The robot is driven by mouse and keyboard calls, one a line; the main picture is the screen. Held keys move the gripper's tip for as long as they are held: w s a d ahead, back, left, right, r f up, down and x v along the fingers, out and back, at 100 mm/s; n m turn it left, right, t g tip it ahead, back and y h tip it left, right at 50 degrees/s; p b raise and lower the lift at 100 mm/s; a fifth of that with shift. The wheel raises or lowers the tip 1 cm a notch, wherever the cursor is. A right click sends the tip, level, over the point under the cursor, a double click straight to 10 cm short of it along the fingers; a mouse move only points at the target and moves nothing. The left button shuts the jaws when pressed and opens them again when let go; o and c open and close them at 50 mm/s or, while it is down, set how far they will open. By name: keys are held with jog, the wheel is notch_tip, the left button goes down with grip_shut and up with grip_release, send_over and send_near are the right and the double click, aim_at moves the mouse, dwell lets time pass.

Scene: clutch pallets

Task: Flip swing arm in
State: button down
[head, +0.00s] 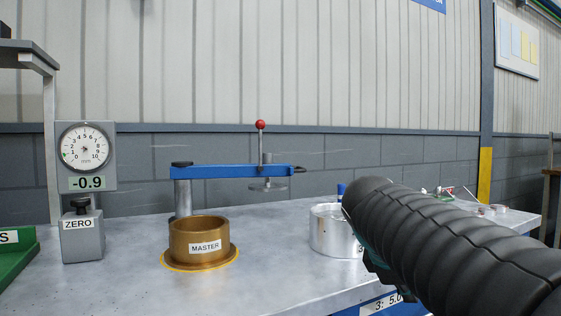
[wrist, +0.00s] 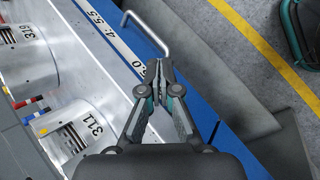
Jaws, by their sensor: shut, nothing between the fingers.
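The blue swing arm (head: 230,171) reaches level to the right from a grey post (head: 183,199) at the back of the metal bench. A red-knobbed lever (head: 260,125) and a round plate (head: 267,186) sit near its right end. The brass cup marked MASTER (head: 188,236) stands in front of it, and the plate hangs right of the cup. My gripper (wrist: 158,66) is shut and empty in the wrist view, over the blue labelled front edge, well away from the swing arm. In the head view my dark arm hides most of it.
A dial gauge (head: 85,147) reading -0.9 and a ZERO block (head: 82,240) stand at left. A silver cylinder (head: 330,230) stands right of the cup. Cylinders 319 (wrist: 22,48) and 311 (wrist: 80,125) lie left of my gripper; a bent metal handle (wrist: 148,32) is just ahead.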

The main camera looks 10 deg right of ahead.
jog(key=s+a+f+m+y, duration=0.3)
jog(key=s+a+f+m, duration=0.2)
jog(key=f, duration=0.4)
jog(key=s+a+f+m+t+y, duration=0.1)
jog(key=s+a+f+m+y, duration=0.2)
jog(key=s+a+f+m, duration=0.3)
jog(key=s+a+f, duration=0.1)
jog(key=s+f, duration=0.2)
jog(key=s, duration=0.1)
jog(key=shift+a+t, duration=0.3)
jog(key=shift+a, duration=0.1)
